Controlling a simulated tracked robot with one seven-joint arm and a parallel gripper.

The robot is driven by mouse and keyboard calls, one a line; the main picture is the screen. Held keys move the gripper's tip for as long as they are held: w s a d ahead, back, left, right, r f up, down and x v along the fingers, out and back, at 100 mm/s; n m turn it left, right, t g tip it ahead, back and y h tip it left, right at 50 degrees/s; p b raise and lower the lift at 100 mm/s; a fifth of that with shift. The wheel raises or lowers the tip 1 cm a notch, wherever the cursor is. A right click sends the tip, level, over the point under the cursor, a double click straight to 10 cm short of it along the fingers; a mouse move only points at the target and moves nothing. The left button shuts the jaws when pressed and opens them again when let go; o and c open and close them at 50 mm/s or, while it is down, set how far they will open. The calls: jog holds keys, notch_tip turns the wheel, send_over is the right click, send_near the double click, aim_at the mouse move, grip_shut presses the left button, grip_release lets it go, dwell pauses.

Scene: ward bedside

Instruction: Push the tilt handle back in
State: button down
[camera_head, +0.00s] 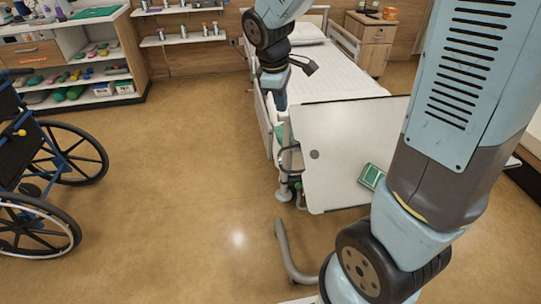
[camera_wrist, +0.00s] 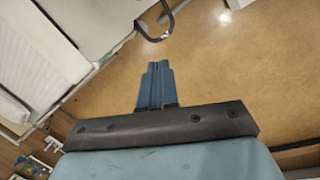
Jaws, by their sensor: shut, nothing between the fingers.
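The overbed table's white top (camera_head: 338,135) stands beside the bed in the head view. A dark bent bar (camera_head: 291,149), which looks like the tilt handle, sticks out past its left edge. In the wrist view a dark bar (camera_wrist: 168,22) loops out from a white panel (camera_wrist: 90,18) over the floor; it seems to be the same handle. My gripper (camera_head: 281,105) points down above the gap between the bed and the table's left edge. Its blue fingers (camera_wrist: 157,72) are together and empty, apart from the bar. How far the handle sticks out is unclear.
A green box (camera_head: 372,177) lies on the table top. The bed (camera_head: 325,70) is behind it, and a curved metal leg (camera_head: 288,250) rests on the floor. A wheelchair (camera_head: 40,170) stands at the left. The floor (camera_head: 185,180) between them is clear.

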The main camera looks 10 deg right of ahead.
jog(key=w+a+f+n+g+h, duration=0.1)
jog(key=w+a+f+n, duration=0.1)
jog(key=a+f+n, duration=0.3)
jog(key=w+a+f+n, duration=0.2)
jog(key=a+f, duration=0.1)
jog(key=f, duration=0.5)
jog(key=d+f, duration=0.6)
jog(key=f, duration=0.4)
jog(key=shift+w+d, duration=0.25)
jog(key=shift+d, duration=0.1)
